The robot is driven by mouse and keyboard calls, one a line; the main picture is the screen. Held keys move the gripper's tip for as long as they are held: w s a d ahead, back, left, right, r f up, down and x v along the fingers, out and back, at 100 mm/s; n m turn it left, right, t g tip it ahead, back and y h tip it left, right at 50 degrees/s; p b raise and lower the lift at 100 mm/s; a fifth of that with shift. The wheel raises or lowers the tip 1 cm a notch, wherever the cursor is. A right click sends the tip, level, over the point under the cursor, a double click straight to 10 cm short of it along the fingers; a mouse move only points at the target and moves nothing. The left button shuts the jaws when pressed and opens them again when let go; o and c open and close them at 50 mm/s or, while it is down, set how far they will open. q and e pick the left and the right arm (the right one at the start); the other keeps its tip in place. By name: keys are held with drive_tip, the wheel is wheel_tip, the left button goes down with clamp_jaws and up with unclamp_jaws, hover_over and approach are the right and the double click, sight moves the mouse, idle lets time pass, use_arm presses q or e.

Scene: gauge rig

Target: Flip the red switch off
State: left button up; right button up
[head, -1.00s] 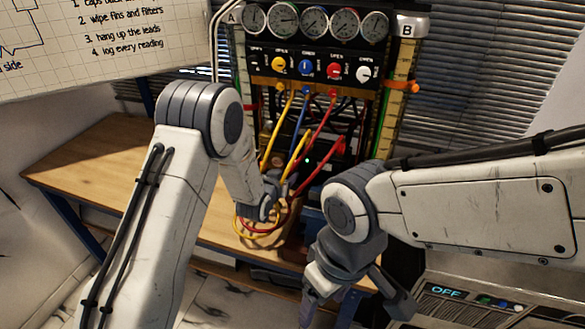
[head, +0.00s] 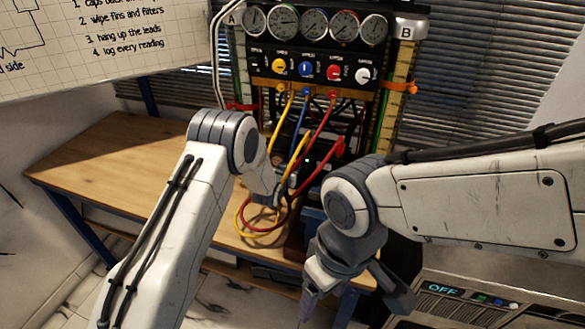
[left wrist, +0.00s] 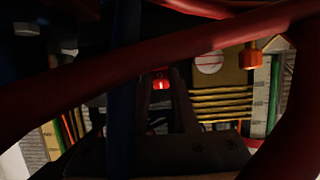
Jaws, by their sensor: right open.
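A small glowing red switch (left wrist: 161,84) shows near the middle of the left wrist view, in a dark recess behind hanging cables. I cannot make it out in the head view, where arm and cables crowd that area. My left gripper (head: 277,188) is low in front of the rig, among the yellow and red leads. My right gripper (head: 355,292) is open and empty, at the table's front edge, lower right of the left one.
Red, blue and yellow cables (head: 298,140) hang from the knob panel (head: 318,68) below a row of gauges (head: 314,24). A thick red cable (left wrist: 90,78) crosses the left wrist view. The wooden bench (head: 110,160) is clear at left. A box marked OFF (head: 443,290) stands at lower right.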

use_arm(q)
clamp_jaws()
drive_tip(key=shift+f+b, duration=0.15)
drive_tip(key=shift+b, duration=0.15)
drive_tip(key=t+b, duration=0.2)
drive_tip(key=b, duration=0.5)
drive_tip(key=f+t+h+b, duration=0.1)
drive_tip(key=t+b, duration=0.1)
drive_tip(key=b, duration=0.5)
drive_tip(key=shift+t+b, duration=0.3)
drive_tip(key=o, duration=0.7)
unclamp_jaws()
drive_tip(key=shift+s, duration=0.1)
